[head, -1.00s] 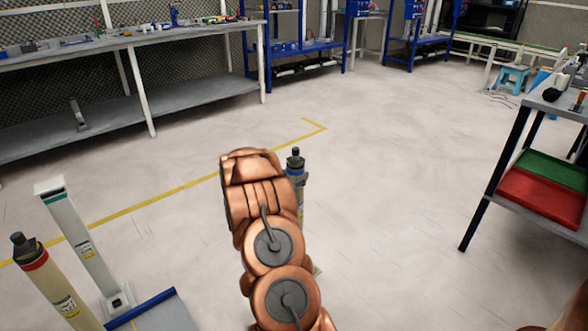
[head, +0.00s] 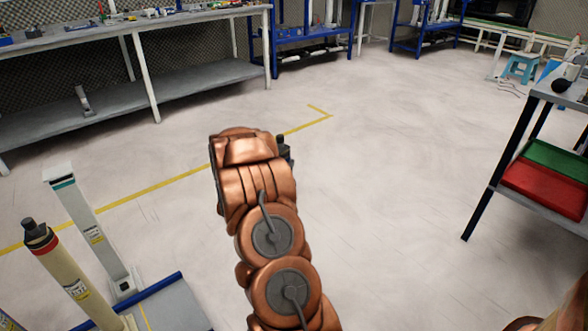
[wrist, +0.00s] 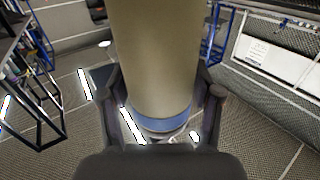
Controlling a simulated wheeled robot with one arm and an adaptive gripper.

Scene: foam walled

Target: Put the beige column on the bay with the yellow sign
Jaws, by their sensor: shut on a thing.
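In the wrist view a beige column (wrist: 153,55) with a blue band near its lower end stands between the two dark fingers of my gripper (wrist: 160,98), which is shut on it. In the head view my copper arm hides the gripper and most of the held column; only its dark top (head: 284,150) shows beside the arm. Another beige column (head: 64,268) with a red band, dark cap and yellow label stands at the lower left. I cannot make out a bay with a yellow sign.
A white post (head: 91,230) and a blue-edged grey platform (head: 172,306) are at the lower left. A long workbench (head: 130,28) is at the back left. A shelf with red (head: 545,190) and green trays is at the right. The middle floor is clear.

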